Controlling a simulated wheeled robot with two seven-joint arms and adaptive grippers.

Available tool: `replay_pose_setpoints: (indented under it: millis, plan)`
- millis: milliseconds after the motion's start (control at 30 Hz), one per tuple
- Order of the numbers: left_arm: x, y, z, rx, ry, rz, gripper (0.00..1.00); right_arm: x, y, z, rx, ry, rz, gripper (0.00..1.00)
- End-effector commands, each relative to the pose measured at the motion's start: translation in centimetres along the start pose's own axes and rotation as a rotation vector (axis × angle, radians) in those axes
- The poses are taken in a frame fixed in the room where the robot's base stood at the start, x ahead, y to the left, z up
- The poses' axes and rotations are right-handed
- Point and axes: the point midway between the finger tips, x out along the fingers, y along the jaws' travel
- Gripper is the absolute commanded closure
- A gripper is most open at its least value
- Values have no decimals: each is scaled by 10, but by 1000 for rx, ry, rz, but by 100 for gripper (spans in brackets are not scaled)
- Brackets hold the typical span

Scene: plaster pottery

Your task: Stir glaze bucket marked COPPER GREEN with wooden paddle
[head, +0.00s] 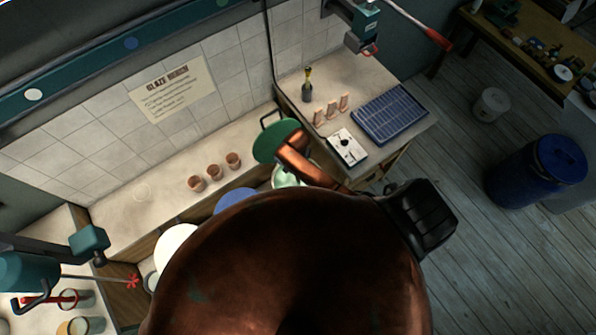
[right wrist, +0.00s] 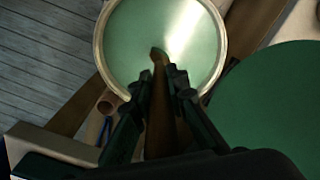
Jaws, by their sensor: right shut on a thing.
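In the right wrist view, the glaze bucket (right wrist: 104,62) is round with a pale rim and holds smooth green glaze. My right gripper (right wrist: 160,78) is shut on the wooden paddle (right wrist: 158,110), which lies between its fingers. The paddle's tip overlaps the glaze near the middle; I cannot tell whether it touches the surface. In the head view, a little of the pale green bucket (head: 285,178) shows behind my copper-coloured arm, which hides the rest. No COPPER GREEN marking is readable. My left gripper does not show.
A green disc (right wrist: 275,115), perhaps a lid, is beside the bucket; it also shows in the head view (head: 270,143). Blue (head: 236,199) and white (head: 176,240) round tops stand in the row. Clay cups (head: 215,171) stand on the bench behind. A blue tray (head: 390,113) lies to the right.

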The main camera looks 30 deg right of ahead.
Motion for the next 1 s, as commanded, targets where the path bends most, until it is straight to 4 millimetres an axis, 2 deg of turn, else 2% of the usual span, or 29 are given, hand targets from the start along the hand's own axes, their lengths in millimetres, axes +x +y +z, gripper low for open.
replay_pose_setpoints:
  millis: [700, 1000]
  plan:
    - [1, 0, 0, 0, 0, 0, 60, -67, 0, 0, 1, 1, -1, 100]
    - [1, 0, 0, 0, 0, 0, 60, -73, 1, 0, 1, 0, 1, 100]
